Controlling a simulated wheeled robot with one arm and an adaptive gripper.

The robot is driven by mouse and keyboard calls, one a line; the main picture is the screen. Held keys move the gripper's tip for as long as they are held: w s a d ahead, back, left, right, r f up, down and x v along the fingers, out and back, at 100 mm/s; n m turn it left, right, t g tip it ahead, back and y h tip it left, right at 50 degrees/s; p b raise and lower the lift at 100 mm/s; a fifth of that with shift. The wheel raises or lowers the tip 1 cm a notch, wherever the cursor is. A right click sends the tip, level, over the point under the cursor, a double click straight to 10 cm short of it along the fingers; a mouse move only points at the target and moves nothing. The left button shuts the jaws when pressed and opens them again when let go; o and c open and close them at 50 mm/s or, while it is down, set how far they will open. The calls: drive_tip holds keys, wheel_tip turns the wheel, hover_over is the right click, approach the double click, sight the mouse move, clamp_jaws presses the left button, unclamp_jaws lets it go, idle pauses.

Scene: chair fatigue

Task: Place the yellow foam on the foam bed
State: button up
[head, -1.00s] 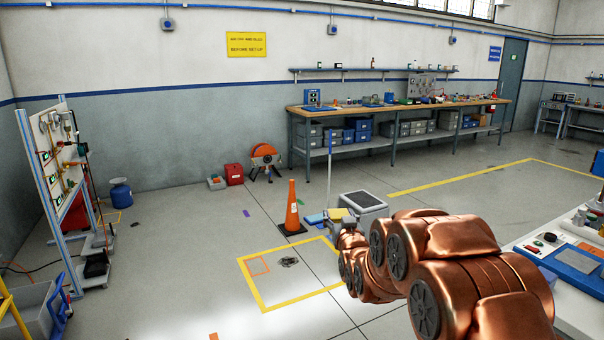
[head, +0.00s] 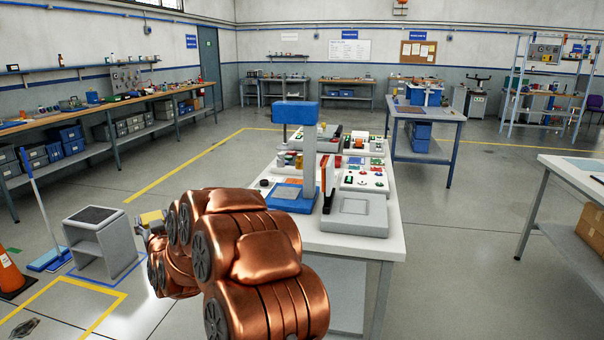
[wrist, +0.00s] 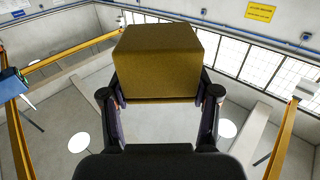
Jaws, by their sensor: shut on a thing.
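My gripper (wrist: 160,125) is shut on the yellow foam (wrist: 157,62), a block that fills the upper middle of the wrist view between the two dark fingers. In the head view the foam (head: 151,217) shows as a small yellow patch beyond my copper arm, near the grey stool-like stand. The gripper itself is mostly hidden behind the arm there. On the white table is a blue press-like column with a blue base plate (head: 289,197) and a grey block (head: 356,214) beside it. I cannot tell which thing is the foam bed.
The white table (head: 357,245) carries several small parts and panels. The grey stand (head: 104,243) is on the floor at left, near an orange cone (head: 12,274). A blue-legged table (head: 430,113) stands farther back. The floor right of the white table is clear.

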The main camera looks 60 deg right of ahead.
drive_tip(key=s+d+f+m+g+h+b, duration=0.2)
drive_tip(key=s+d+f+m+g+h, duration=0.15)
drive_tip(key=s+d, duration=0.7)
drive_tip(key=s+d+f+m+g+h+b, duration=0.2)
drive_tip(key=s+d+f+m+g+h, duration=0.15)
drive_tip(key=s+d, duration=0.65)
drive_tip(key=s+d+f+m+g+h+b, duration=0.2)
drive_tip(key=s+d+f+g+h, duration=0.15)
drive_tip(key=s+d, duration=0.7)
drive_tip(key=p, duration=0.2)
hover_over(306, 232)
drive_tip(key=shift+w+d+f+y, duration=0.15)
drive_tip(key=shift+d+f+y, duration=0.1)
drive_tip(key=shift+f+y, duration=0.25)
drive_tip(key=shift+f, duration=1.85)
drive_tip(key=shift+f, duration=0.1)
drive_tip(key=o, duration=0.8)
drive_tip(key=shift+a, duration=0.1)
drive_tip(key=shift+b+v, duration=0.5)
drive_tip(key=shift+v, duration=5.4)
